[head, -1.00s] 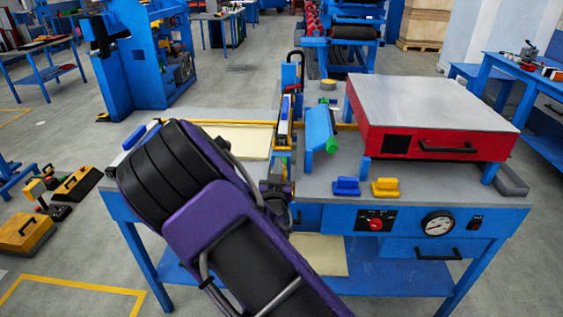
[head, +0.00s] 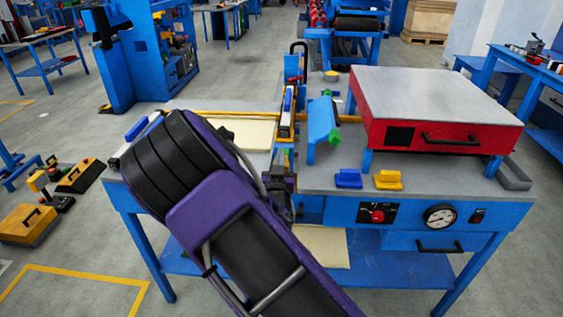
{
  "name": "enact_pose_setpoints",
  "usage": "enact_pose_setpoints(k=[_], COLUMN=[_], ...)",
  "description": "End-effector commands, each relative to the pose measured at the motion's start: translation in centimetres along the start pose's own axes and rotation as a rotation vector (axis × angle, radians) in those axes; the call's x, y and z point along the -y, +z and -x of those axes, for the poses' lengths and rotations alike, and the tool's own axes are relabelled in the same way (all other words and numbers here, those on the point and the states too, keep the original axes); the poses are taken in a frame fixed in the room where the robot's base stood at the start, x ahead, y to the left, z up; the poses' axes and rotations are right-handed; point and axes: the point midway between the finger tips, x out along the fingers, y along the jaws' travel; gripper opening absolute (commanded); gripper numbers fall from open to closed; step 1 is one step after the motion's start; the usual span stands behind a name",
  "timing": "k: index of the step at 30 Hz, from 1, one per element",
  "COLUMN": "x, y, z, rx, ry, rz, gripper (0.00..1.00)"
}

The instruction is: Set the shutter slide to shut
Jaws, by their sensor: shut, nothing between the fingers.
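A red press box (head: 440,135) stands on the right of the blue bench. A dark square (head: 400,137) and a black bar handle (head: 450,139) are on its front. I cannot tell for certain which part is the shutter slide. My purple and black arm covers the bench's left front. My gripper (head: 281,172) shows small and partly hidden just right of the arm, near the middle front edge. It is shut and empty, apart from the red box.
A blue grip block (head: 348,179) and a yellow one (head: 388,180) sit near the front edge. A tilted blue piece (head: 322,123) with green ends stands left of the red box. A gauge (head: 440,217) and red knob (head: 377,214) are on the bench front.

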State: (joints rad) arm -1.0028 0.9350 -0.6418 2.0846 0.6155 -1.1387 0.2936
Motion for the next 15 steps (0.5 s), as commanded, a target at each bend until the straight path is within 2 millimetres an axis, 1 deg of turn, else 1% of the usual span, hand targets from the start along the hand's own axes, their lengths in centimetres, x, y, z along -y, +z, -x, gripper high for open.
enact_pose_setpoints(k=[1, 5, 6, 10, 11, 15], x=[-0.3, -0.2, -0.2, -0.3, -0.4, -0.5], y=[1.1, 1.0, 1.0, 0.9, 0.9, 0.7], z=[0.2, 0.7, 0.9, 1.8, 2.0, 3.0], rx=[0.018, 0.018, 0.018, 0.017, 0.017, 0.015], ry=[0.004, 0.004, 0.004, 0.006, 0.007, 0.009], rz=[0.005, 0.004, 0.004, 0.004, 0.004, 0.004], gripper=[0.28, 0.51, 0.58, 0.82, 0.85, 0.85])
